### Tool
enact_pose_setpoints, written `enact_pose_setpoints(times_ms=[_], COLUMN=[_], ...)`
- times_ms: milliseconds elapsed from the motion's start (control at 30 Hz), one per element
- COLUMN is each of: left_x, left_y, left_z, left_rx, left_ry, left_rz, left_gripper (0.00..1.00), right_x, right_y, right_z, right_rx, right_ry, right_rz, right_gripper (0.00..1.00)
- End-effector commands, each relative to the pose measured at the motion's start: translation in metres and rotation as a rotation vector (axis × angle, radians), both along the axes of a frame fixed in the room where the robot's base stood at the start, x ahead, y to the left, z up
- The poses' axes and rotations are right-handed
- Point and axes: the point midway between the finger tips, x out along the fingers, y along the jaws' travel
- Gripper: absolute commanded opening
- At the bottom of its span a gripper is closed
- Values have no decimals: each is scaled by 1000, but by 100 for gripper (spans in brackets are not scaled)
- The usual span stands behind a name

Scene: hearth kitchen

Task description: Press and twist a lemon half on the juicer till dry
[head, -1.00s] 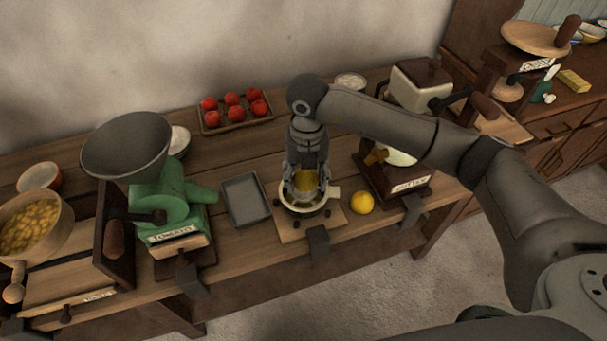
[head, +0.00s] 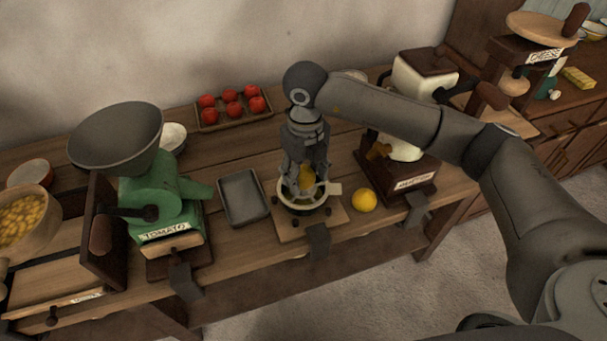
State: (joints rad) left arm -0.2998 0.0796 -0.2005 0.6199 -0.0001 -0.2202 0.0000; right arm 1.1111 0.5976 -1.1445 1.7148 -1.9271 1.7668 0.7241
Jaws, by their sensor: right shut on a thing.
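The juicer (head: 287,208) is a pale round bowl on a wooden board, clamped at the front edge of the table. My right gripper (head: 305,190) points down over the juicer's bowl, its fingers shut on a yellow lemon half (head: 306,176). The lemon half sits low over the middle of the bowl; the fingers hide part of it, and its contact with the cone cannot be made out. A second yellow lemon piece (head: 363,200) lies on the table right of the juicer. My left gripper is not in view.
A grey tray (head: 243,197) lies just left of the juicer. Left of it stands a green tomato mill (head: 158,200). A dark-wood mill (head: 404,176) stands to the right. A tray of tomatoes (head: 233,109) is behind. Clamps stick out along the front edge.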

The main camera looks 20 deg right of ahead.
Motion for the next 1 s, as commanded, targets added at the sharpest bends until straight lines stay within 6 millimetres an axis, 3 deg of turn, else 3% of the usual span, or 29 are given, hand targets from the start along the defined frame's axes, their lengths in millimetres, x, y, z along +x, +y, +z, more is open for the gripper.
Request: enact_pose_setpoints(times_ms=[233, 700, 1000], left_x=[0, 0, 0], left_y=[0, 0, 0], left_z=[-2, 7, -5], left_rx=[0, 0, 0], left_ry=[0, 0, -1], left_rz=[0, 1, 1], left_gripper=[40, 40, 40], right_x=[-2, 1, 1], right_y=[1, -3, -2], right_z=[-3, 2, -2], right_rx=[0, 1, 2], right_ry=[6, 1, -2], right_rz=[-9, -545, -445], right_gripper=[25, 25, 25])
